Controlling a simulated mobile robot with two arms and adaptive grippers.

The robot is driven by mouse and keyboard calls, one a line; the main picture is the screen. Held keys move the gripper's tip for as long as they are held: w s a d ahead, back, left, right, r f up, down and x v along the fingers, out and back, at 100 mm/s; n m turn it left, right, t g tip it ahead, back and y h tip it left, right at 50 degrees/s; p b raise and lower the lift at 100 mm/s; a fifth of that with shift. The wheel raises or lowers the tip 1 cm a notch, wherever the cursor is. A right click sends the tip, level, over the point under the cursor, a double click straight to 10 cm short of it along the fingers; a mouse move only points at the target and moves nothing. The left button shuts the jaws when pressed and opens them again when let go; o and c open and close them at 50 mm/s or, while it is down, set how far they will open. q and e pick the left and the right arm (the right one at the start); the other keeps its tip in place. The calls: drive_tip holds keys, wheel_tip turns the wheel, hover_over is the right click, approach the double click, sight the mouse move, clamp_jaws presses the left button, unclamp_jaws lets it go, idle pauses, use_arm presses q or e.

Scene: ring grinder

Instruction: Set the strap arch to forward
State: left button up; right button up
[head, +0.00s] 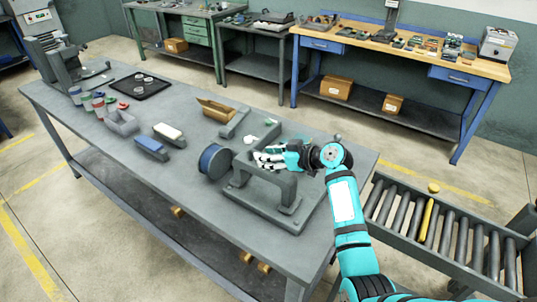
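A grey arch-shaped frame (268,175) stands on a dark base plate (312,212) at the right part of the grey workbench; I take it to be the strap arch. A dark-blue round disc (214,161) stands on edge at its left. My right gripper (263,158), teal with pale fingers, reaches in from the right. Its fingers overlap the top of the arch in the picture. I cannot tell whether they touch it or how far they are closed. The gripper hides part of the machine behind it. My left gripper is not in view.
A roller conveyor (450,233) stands at the right. The bench's front left is bare.

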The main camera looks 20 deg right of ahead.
clamp_jaws()
